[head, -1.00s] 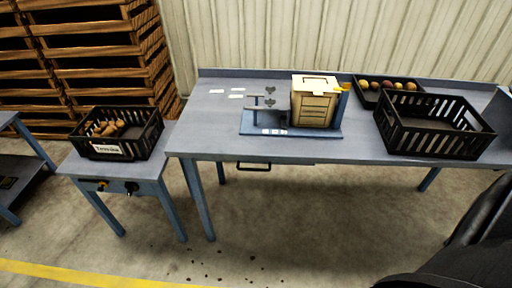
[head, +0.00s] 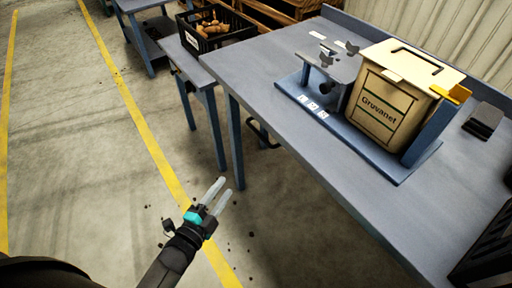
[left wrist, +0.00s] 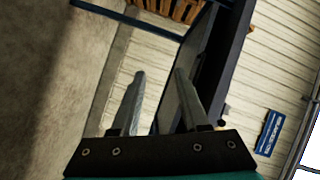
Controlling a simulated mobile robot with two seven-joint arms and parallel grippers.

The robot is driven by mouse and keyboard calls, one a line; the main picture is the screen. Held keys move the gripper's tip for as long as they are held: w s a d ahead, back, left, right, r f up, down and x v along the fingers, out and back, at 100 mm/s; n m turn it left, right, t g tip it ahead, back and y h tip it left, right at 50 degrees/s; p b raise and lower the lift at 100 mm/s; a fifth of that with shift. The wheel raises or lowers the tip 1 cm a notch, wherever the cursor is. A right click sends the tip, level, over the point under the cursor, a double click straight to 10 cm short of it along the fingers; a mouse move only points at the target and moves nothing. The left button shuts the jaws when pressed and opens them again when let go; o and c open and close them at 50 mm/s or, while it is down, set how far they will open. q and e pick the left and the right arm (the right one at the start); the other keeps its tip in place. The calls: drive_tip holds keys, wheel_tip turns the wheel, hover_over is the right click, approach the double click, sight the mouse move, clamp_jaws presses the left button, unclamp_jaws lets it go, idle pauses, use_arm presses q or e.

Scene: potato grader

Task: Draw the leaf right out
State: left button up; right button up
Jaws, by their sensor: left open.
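A dark bar handle (head: 262,135) hangs at the front edge of the blue-grey workbench (head: 300,165), just right of its near left leg. It appears to belong to the leaf; the leaf's own board is hidden under the bench top. My left gripper (head: 223,187) is open and empty, low over the floor in front of the bench. In the head view it is below and left of the handle, apart from it. The left wrist view shows its two fingers (left wrist: 158,78) spread with nothing between them. My right gripper is not in view.
On the bench stand a cream box marked Gruvanet (head: 385,115) and a blue stand (head: 400,175). A black crate of potatoes (head: 215,42) sits on a lower side table (head: 190,65). The floor before the bench (head: 275,235) is mostly clear, with small dark crumbs.

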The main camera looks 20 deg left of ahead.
sight(257, 130)
use_arm(q)
drive_tip(key=shift+w+d+r+m+t+h+b, duration=0.5)
drive_tip(key=shift+w+d+r+m+b, duration=0.7)
drive_tip(key=shift+w, duration=1.4)
drive_tip(key=shift+w+d+r+m+t+h+b, duration=0.45)
drive_tip(key=shift+w+r+b, duration=0.4)
drive_tip(key=shift+w+r, duration=1.3)
drive_tip(key=shift+w+d+r+m+t+h+b, duration=0.45)
drive_tip(key=shift+w+d+r+m+b, duration=0.5)
drive_tip(key=shift+w, duration=2.15)
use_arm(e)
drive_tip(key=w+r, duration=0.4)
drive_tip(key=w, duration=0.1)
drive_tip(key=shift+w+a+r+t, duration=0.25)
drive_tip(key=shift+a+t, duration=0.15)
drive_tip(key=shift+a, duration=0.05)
use_arm(q)
drive_tip(key=shift+a+f, duration=0.1)
drive_tip(key=shift+a, duration=0.05)
drive_tip(key=shift+c, duration=0.4)
clamp_jaws()
